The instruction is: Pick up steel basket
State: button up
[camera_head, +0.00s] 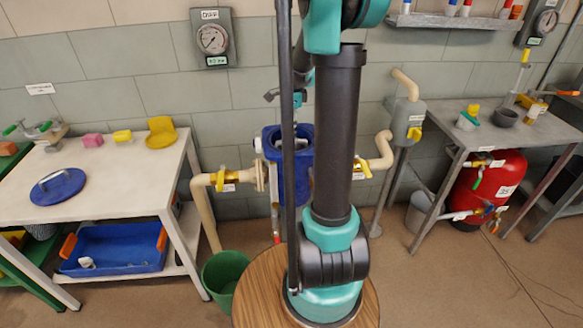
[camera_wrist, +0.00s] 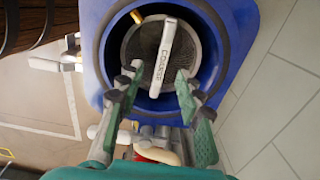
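The steel basket (camera_wrist: 150,42) is a round mesh strainer seated inside a blue housing (camera_wrist: 225,20) with a round opening. A pale bar handle labelled "COARSE" (camera_wrist: 163,55) runs across the basket's top. My gripper (camera_wrist: 160,76) is open and empty, its two dark-and-green fingers over the opening, one on each side of the handle's lower end. I cannot tell how far the fingertips are above the handle. In the head view the blue housing (camera_head: 271,147) stands at the wall, partly behind my arm, and the basket is mostly hidden.
Beige pipes with yellow valve handles (camera_head: 222,178) flank the housing. A white table (camera_head: 100,205) with a blue round lid (camera_head: 58,187) stands left. A blue tray (camera_head: 115,247) sits below it. A green bucket (camera_head: 222,275) is on the floor. A grey table (camera_head: 480,130) stands right.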

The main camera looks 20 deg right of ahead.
jog(key=shift+w+a+f, duration=0.1)
jog(key=shift+f, duration=2.55)
jog(key=shift+f, duration=0.2)
grip_shut()
